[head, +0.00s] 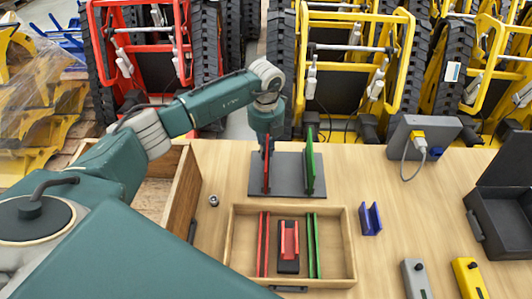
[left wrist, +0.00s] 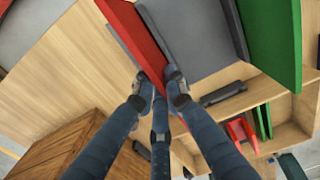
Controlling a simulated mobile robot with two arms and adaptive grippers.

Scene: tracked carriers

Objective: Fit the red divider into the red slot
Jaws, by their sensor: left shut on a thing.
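The red divider (head: 266,176) stands upright at the left side of a dark grey base (head: 288,180) on the table. It also shows in the left wrist view (left wrist: 137,38). My left gripper (head: 266,148) is shut on its edge; in the left wrist view the fingertips (left wrist: 161,84) meet at that edge. I cannot tell whether the divider is still seated in the base. The red slot (head: 262,246), a pair of narrow red rails, runs along the left part of a wooden tray in front of the base. My right gripper is not in view.
A green divider (head: 309,165) stands at the base's right side. The wooden tray (head: 232,250) also holds green rails (head: 313,246) and a red channel piece (head: 289,240) on a black block. A blue bracket (head: 370,218) stands right of the tray; a wooden crate (head: 182,205) is at left.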

